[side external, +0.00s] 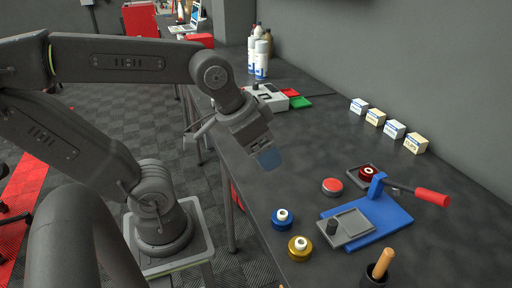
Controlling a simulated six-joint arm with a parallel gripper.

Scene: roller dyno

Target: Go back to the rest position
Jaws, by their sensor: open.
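My gripper (268,158) hangs at the end of my arm, above the left edge of the dark workbench (318,140). Its fingers point down and show as a bluish tip. It holds nothing that I can see and is apart from the objects on the bench. The gap between the fingers is hard to make out at this size.
A blue fixture (385,215) with a red-handled lever (432,197) stands at the right front. Near it are a blue ring part (283,219), a gold one (300,248), a red-topped puck (332,187) and a black cup (375,277). Small boxes (394,130) line the wall.

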